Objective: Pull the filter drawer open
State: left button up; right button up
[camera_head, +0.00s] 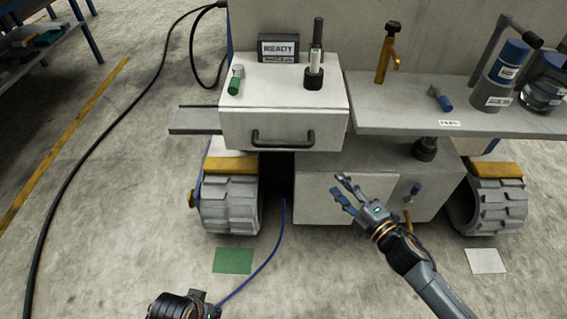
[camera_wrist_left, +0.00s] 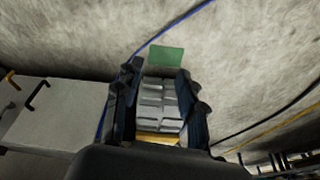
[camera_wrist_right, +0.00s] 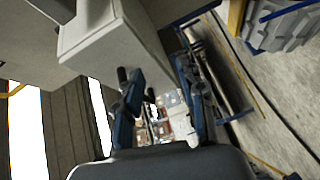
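A pale box-shaped drawer (camera_head: 270,128) with a black bar handle (camera_head: 283,138) on its front is at upper centre in the head view. In the left wrist view the dark handle (camera_wrist_left: 38,95) shows at the left. My right gripper (camera_head: 338,186) is open and empty, below and to the right of the handle, apart from it. In the right wrist view its fingers (camera_wrist_right: 163,95) are spread. My left gripper is only partly visible at the bottom of the head view; in the left wrist view its fingers (camera_wrist_left: 160,88) are spread with nothing between them.
On the drawer housing are a READY display (camera_head: 279,48) and a green-handled toggle (camera_head: 236,80). A grey shelf (camera_head: 400,118) to the right holds canisters (camera_head: 500,75). Treaded wheels (camera_head: 229,205) flank the base. A blue cable (camera_head: 270,255) runs over the floor near a green patch (camera_head: 233,261).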

aim_at(283, 144)
jog(key=s+a+r+n+g+y+b, duration=0.1)
jog(key=s+a+r+n+y+b, duration=0.15)
jog(key=a+r+n+y, duration=0.35)
jog(key=shift+h, duration=0.7)
jog(key=x, duration=0.8)
jog(key=r+x, duration=0.1)
jog(key=x, duration=0.3)
jog(key=shift+d+r, duration=0.1)
jog(key=shift+w+a+r, duration=0.1)
jog(key=shift+w+a, duration=0.25)
jog(key=shift+a, duration=0.05)
pick_arm(q)
jog(key=v, duration=0.6)
jog(key=shift+w+r, duration=0.25)
jog(key=shift+r, duration=0.2)
jog(key=shift+a, duration=0.1)
pick_arm(e)
grip_shut()
